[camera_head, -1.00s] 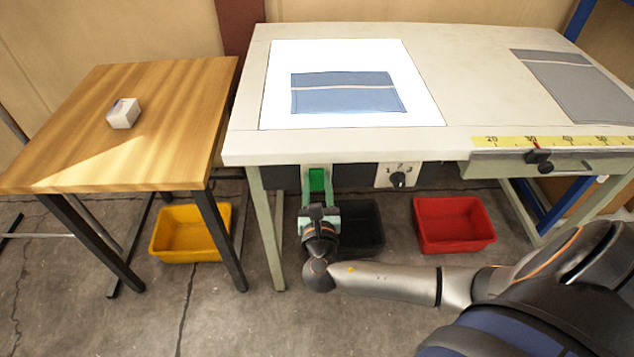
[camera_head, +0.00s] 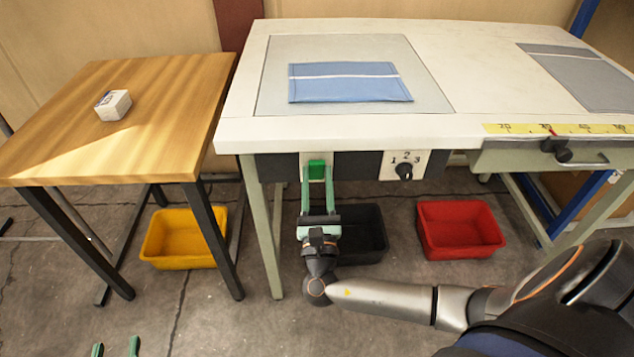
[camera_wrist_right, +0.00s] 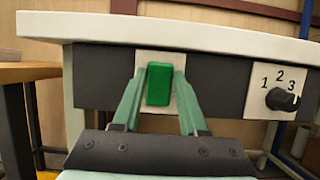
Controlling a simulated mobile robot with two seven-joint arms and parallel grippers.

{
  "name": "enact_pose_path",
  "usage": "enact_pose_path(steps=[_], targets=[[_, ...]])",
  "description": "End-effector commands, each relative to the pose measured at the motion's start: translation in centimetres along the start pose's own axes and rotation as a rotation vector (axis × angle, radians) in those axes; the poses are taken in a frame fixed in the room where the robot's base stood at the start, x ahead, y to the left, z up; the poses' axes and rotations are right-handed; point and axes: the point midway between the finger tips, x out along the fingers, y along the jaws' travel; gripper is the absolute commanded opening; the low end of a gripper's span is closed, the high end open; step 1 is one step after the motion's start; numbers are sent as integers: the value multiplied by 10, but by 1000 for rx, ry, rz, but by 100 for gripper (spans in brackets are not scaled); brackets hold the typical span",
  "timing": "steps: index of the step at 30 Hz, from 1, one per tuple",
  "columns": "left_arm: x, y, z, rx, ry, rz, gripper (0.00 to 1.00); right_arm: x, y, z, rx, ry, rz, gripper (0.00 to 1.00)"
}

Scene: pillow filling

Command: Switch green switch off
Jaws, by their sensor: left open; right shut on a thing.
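The green switch (camera_head: 316,169) sits on a light plate on the front of the white table. It also shows in the right wrist view (camera_wrist_right: 159,84). My right gripper (camera_head: 317,176) reaches up to it from below, with one green finger on each side of the switch; it is shut on the switch. In the right wrist view the fingertips (camera_wrist_right: 160,88) flank the switch. The panel (camera_head: 435,97) in the tabletop is grey and unlit, with a blue pillow cover (camera_head: 350,88) lying on it. My left gripper (camera_head: 116,347) is open and empty at the bottom left, over the floor.
A dial (camera_head: 404,171) marked 1, 2, 3 is right of the switch. Yellow (camera_head: 170,262), black (camera_head: 372,255) and red (camera_head: 460,254) bins stand on the floor. A white box (camera_head: 113,105) is on the wooden table (camera_head: 150,90). A grey cloth (camera_head: 585,80) lies at the right.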

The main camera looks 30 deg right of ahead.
Motion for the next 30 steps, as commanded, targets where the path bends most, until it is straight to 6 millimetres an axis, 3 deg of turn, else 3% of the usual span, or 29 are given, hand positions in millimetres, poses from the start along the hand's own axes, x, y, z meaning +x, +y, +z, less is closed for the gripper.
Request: enact_pose_path(steps=[10, 11, 18, 26, 30], targets=[[0, -1, -6, 6, 22, -1, 55, 0, 0, 0, 0, -4, -1, 0], [0, -1, -5, 6, 21, -1, 55, 0, 0, 0, 0, -4, -1, 43], [0, -1, -5, 6, 20, -1, 55, 0, 0, 0, 0, -4, 0, 70], [0, -1, -5, 5, 19, -1, 55, -1, 0, 0, 0, -3, 0, 72], [0, -1, -4, 4, 16, -1, 55, -11, 0, -1, 0, -1, 2, 72]])
